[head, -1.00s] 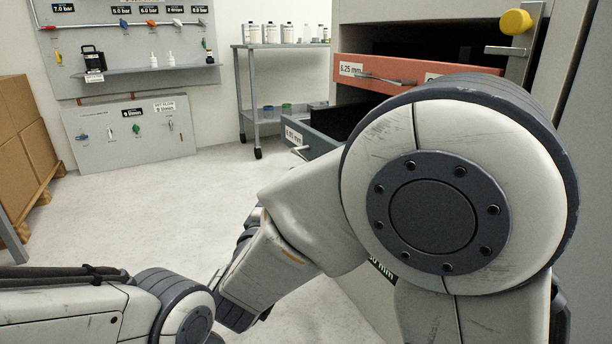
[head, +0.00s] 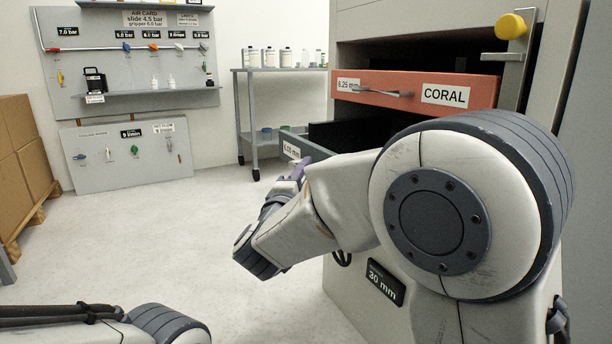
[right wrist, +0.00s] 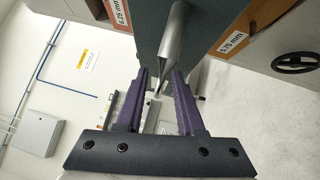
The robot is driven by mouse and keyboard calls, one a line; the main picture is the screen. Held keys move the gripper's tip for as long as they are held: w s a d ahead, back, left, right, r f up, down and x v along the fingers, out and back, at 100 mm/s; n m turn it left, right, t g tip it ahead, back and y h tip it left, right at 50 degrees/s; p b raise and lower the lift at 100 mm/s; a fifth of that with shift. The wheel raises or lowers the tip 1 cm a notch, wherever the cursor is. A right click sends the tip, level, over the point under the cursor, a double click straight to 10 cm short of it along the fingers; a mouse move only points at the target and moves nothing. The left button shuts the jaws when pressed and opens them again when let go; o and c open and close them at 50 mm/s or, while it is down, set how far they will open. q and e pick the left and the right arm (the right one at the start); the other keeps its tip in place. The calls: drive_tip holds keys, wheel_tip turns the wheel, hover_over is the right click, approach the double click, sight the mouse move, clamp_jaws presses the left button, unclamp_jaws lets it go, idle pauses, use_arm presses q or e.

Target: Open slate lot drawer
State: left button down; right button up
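The slate drawer (head: 318,148) stands partly pulled out of the cabinet, below the coral drawer. Much of it is hidden behind my right arm in the head view. In the right wrist view its dark slate front (right wrist: 215,15) carries a metal bar handle (right wrist: 171,42). My right gripper (right wrist: 160,78) has its purple fingers apart, one on each side of the handle; firm contact is not clear. A purple finger also shows at the drawer front in the head view (head: 301,168). My left gripper is out of view; only part of its arm shows at the lower left.
The coral drawer (head: 420,90) also projects from the cabinet (head: 400,20), above the slate one. A yellow knob (head: 513,25) sits at the cabinet's upper right. A grey shelf cart (head: 250,105) stands behind. The floor (head: 150,240) to the left is clear.

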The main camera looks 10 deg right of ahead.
clamp_jaws()
idle(1.2)
